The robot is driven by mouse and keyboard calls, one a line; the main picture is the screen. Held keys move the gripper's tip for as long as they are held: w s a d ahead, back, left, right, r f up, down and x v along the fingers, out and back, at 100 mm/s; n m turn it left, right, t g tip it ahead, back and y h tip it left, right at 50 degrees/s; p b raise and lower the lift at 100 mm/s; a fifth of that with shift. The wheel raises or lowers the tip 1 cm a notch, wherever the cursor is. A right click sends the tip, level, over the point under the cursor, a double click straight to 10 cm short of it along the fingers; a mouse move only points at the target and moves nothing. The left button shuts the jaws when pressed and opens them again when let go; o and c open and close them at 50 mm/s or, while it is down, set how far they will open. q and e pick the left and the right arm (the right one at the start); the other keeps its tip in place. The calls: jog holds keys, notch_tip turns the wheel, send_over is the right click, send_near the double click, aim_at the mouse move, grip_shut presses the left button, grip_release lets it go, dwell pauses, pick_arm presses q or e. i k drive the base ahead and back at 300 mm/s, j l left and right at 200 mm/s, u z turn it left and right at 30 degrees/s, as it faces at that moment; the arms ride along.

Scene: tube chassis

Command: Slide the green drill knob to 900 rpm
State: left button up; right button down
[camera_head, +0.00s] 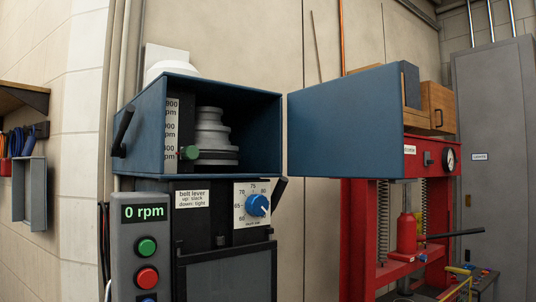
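The green drill knob (189,152) sits low inside the open blue belt housing (150,128). It is beside the lowest label of a vertical white rpm scale (171,130), whose digits are partly cut off or too small to read surely. The grey stepped pulley (211,132) stands just right of the knob, with a dark band low on it. The housing's blue cover (345,122) is swung open to the right. Neither of my grippers is in view.
Below the housing are the belt lever label (193,199), a blue dial (257,205) and a grey control box (140,250) whose display reads 0 rpm. A black lever (124,126) sticks out at the housing's left. A red press (358,235) stands behind the cover.

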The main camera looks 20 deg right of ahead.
aim_at(189, 153)
jog(key=k+l, duration=0.1)
jog(key=l, duration=1.25)
jog(key=k+l, duration=0.15)
jog(key=l, duration=0.55)
jog(key=k+l, duration=0.1)
jog(key=l, duration=0.6)
jog(key=u, duration=0.05)
